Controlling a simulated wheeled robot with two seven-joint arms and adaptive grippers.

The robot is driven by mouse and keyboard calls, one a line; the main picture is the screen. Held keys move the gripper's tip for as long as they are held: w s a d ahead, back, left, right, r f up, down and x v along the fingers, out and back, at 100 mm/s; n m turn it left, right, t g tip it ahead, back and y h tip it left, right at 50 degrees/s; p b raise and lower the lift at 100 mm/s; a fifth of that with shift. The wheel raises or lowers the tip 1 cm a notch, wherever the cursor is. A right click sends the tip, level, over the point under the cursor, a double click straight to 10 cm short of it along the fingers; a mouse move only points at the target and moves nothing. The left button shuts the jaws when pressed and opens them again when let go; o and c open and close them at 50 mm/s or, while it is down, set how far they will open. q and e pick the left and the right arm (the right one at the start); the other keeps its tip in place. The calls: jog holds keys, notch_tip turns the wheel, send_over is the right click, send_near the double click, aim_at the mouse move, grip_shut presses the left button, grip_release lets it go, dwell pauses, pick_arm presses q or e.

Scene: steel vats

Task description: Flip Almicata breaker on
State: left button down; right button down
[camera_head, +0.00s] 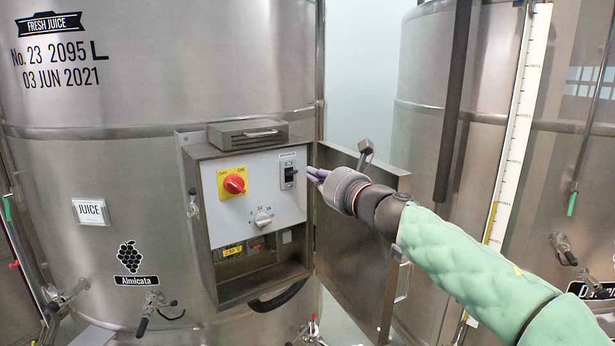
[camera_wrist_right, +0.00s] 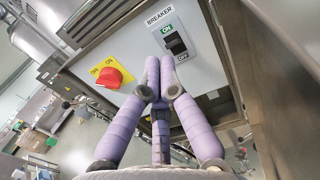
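The breaker (camera_head: 289,172) is a black switch on a light plate at the upper right of the control panel, on the vat labelled Almicata (camera_head: 136,280). In the right wrist view the breaker (camera_wrist_right: 176,44) has a green ON label above and an OFF label below. I cannot tell its lever position for sure. My right gripper (camera_head: 313,174) has its purple fingers together and empty, just right of the breaker in the head view. In the right wrist view its fingertips (camera_wrist_right: 159,66) are just below and left of the switch; contact cannot be told. My left gripper is not in view.
The box's open door (camera_head: 352,240) hangs to the right, beneath my right arm. A red rotary switch (camera_head: 234,184) on a yellow plate and a grey dial (camera_head: 263,219) share the panel. A second steel vat (camera_head: 480,100) stands at the right.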

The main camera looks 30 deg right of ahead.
jog(key=shift+s+r+p, duration=0.4)
jog(key=shift+s+r, duration=0.35)
jog(key=shift+r, duration=0.1)
